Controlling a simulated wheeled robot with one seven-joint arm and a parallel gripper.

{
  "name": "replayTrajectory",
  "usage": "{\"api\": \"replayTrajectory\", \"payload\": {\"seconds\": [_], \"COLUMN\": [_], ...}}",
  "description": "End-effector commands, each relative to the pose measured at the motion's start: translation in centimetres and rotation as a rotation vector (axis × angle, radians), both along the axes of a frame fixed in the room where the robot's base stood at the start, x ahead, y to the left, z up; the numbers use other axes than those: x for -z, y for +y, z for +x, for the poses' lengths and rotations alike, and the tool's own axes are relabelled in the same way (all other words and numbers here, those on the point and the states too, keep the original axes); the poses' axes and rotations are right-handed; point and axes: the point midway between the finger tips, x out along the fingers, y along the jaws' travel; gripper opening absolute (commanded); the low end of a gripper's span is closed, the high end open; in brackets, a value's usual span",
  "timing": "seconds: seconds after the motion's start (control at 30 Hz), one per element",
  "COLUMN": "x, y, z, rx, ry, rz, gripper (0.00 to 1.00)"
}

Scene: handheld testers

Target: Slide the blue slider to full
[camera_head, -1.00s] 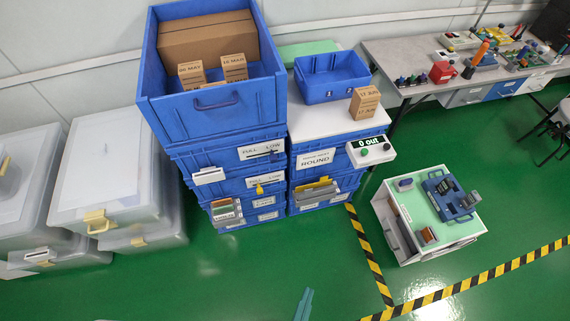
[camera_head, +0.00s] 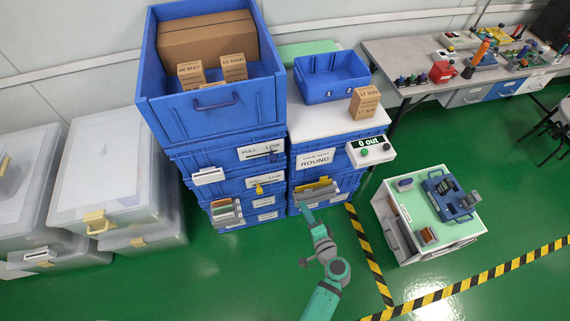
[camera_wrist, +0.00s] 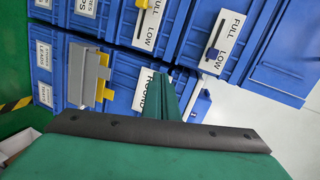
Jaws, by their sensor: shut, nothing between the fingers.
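In the wrist view, the blue slider (camera_wrist: 212,54) is a dark blue knob at the LOW end of its slot on a white FULL/LOW plate (camera_wrist: 231,38). The plate also shows in the head view (camera_head: 262,148) on the upper crate of the left blue stack, but the knob is too small to make out there. My teal gripper (camera_head: 308,212) is shut and empty, in front of the crate stacks and below the plate. In the wrist view its fingers (camera_wrist: 165,76) point toward the crates, left of and below the blue slider, apart from it.
A second FULL/LOW plate has a yellow slider (camera_head: 259,189) near FULL, on the crate below. Grey and yellow holders (camera_head: 317,188) stick out from the right stack. A counter box (camera_head: 371,150) reads "0 out". A white cart (camera_head: 436,225) stands right; green floor is clear in front.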

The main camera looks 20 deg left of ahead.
Motion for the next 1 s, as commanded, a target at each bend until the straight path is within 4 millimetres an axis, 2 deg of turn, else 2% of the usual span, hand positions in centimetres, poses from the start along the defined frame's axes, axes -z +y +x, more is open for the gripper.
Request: {"api": "replayTrajectory", "payload": {"seconds": [0.03,0.1,0.2,0.33,0.77,1.0], "x": [-1.5,-3.3,-5.5,-7.3,-7.8,-7.9], "y": [0.2,0.5,0.8,0.9,0.9,2.5], "z": [1.9,3.6,5.4,6.6,6.9,8.3], "rx": [-0.024,-0.057,-0.096,-0.128,-0.135,-0.137], "ry": [-0.019,-0.041,-0.069,-0.092,-0.099,-0.100], "rz": [0.055,0.123,0.200,0.254,0.270,0.269], "gripper": [0.00,0.00,0.00,0.00,0.00,0.00]}}
